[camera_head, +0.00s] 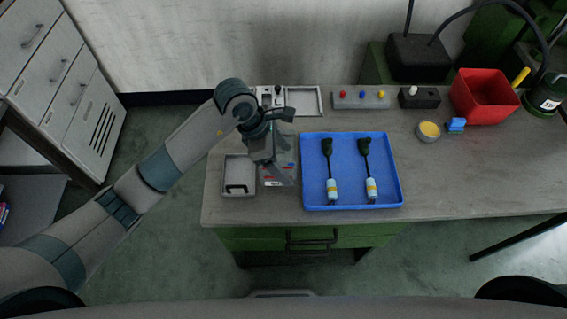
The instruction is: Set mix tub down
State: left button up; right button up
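A small round grey tub (429,131) with yellow contents stands upright on the right half of the workbench, apart from both grippers. It is the only tub-like thing I can make out, and I cannot tell for certain that it is the mix tub. My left gripper (283,174) hangs low over the left part of the bench, between a grey tray and a blue tray. The wrist hides most of the fingers, so I cannot tell whether they are open or hold anything. My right gripper is out of view.
A button box (360,102), a black switch box (419,99), a blue item (456,125) and a red bin (484,99) stand farther back. The front right bench is clear.

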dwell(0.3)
pick_arm(q)
jog(key=shift+f+p, duration=0.95)
jog(key=shift+f, duration=1.1)
jog(key=shift+f, duration=0.2)
jog(key=o, duration=1.1)
jog(key=shift+r, duration=0.1)
jog(key=shift+r, duration=0.1)
